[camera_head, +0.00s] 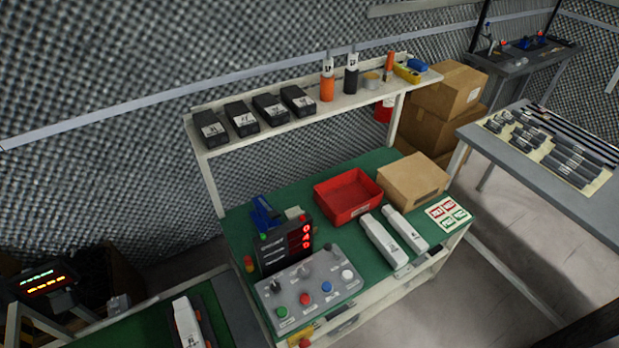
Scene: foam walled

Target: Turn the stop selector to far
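A grey control panel (312,292) sits at the front left of the green-topped workbench (290,190). It carries a green button (282,312), a red button (305,299), a blue button (327,287) and a white button (347,275). Behind these buttons are small knobs or switches, including a dark one (275,286) at the left. Their labels are too small to read, so I cannot tell which is the stop selector or which way it points. A black display (285,246) with red digits stands behind the panel. Neither of my grippers is in view.
A red tray (348,196), a cardboard box (413,181) and two white units (381,240) are on the bench right of the panel. A shelf (310,118) with black boxes and bottles runs above the back. A grey table (550,190) stands at right.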

